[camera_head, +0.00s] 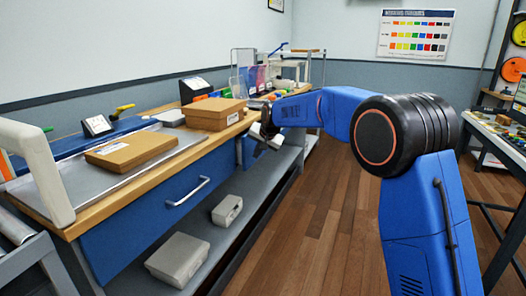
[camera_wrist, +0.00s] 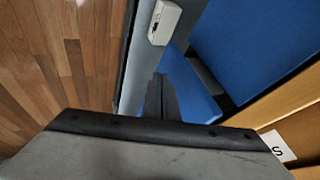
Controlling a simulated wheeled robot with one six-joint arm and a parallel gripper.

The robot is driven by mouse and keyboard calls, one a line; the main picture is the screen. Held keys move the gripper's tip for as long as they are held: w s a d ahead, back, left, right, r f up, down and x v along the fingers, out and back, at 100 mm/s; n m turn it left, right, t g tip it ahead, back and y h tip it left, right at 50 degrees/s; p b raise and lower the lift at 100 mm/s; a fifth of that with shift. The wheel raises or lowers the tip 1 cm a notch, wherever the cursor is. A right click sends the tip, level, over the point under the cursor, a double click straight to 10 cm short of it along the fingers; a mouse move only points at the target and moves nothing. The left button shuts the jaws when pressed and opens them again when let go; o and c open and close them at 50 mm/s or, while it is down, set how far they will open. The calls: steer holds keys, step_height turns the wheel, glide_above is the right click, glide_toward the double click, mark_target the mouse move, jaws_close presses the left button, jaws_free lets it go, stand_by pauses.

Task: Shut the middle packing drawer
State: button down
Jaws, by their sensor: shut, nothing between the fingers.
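The packing bench (camera_head: 190,152) runs along the left wall. A large blue drawer front (camera_head: 150,208) with a pale bar handle (camera_head: 188,191) is on its near part. Farther along, a blue panel (camera_head: 250,150) shows below the bench edge, partly hidden by my gripper (camera_head: 267,138). My gripper is shut and empty, beside the bench front. In the wrist view, its dark fingers (camera_wrist: 160,92) lie over or against a blue panel (camera_wrist: 190,88), which seems to stand out from the bench with a dark gap beside it. Contact and how far it is open are unclear.
Brown cartons (camera_head: 130,150) (camera_head: 214,113) sit on the bench top. Grey cases (camera_head: 178,259) (camera_head: 227,210) lie on the lower shelf; one case also shows in the wrist view (camera_wrist: 164,22). The wooden floor (camera_head: 318,215) in front is clear. A second table (camera_head: 490,125) stands at right.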

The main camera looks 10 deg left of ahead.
mark_target(247, 152)
steer(key=shift+w+a, duration=0.2)
steer(key=shift+a, duration=0.3)
steer(key=shift+w+a, duration=0.2)
steer(key=shift+a, duration=0.3)
steer(key=shift+w+a, duration=0.2)
steer(key=shift+a, duration=0.4)
steer(key=shift+w+a, duration=0.2)
steer(key=shift+a, duration=0.4)
steer(key=shift+d, duration=0.15)
